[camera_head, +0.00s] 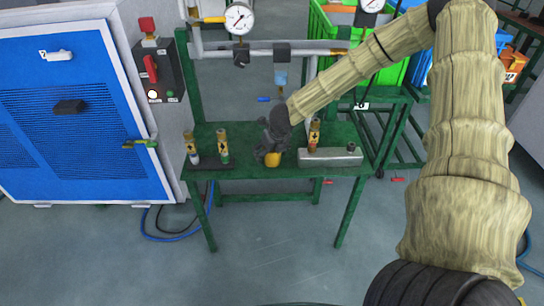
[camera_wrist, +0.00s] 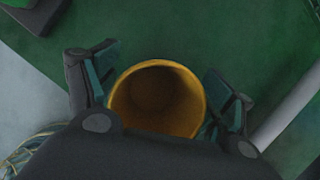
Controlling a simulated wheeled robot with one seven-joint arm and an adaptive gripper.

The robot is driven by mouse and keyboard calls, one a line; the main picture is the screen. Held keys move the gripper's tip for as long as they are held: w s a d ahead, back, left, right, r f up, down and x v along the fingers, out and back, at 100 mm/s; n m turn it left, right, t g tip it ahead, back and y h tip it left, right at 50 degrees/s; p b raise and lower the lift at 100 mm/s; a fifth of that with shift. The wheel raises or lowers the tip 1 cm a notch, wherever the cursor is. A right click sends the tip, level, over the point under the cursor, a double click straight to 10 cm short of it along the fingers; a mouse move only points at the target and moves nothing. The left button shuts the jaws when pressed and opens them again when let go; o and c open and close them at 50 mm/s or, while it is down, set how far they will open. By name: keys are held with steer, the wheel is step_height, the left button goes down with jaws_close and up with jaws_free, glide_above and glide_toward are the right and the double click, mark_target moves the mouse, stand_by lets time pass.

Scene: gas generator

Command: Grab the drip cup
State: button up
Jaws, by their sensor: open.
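The drip cup (camera_head: 272,159) is a small yellow-orange cup on the green table, partly hidden by my gripper in the head view. In the wrist view I look down into the open mouth of the cup (camera_wrist: 157,97), which looks empty. My gripper (camera_head: 268,150) is open, pointing down at the cup. In the wrist view its two fingers (camera_wrist: 160,88) stand one on each side of the cup's rim. The left finger is close to the rim and the right finger is very near it; I cannot tell whether either touches. The cup's lower part is hidden.
The green table (camera_head: 240,172) also holds two brass-and-black cylinders (camera_head: 223,146) on a dark base at left. A grey metal block (camera_head: 330,157) and another such cylinder (camera_head: 314,134) stand at right.

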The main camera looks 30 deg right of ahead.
steer(key=c, duration=1.1)
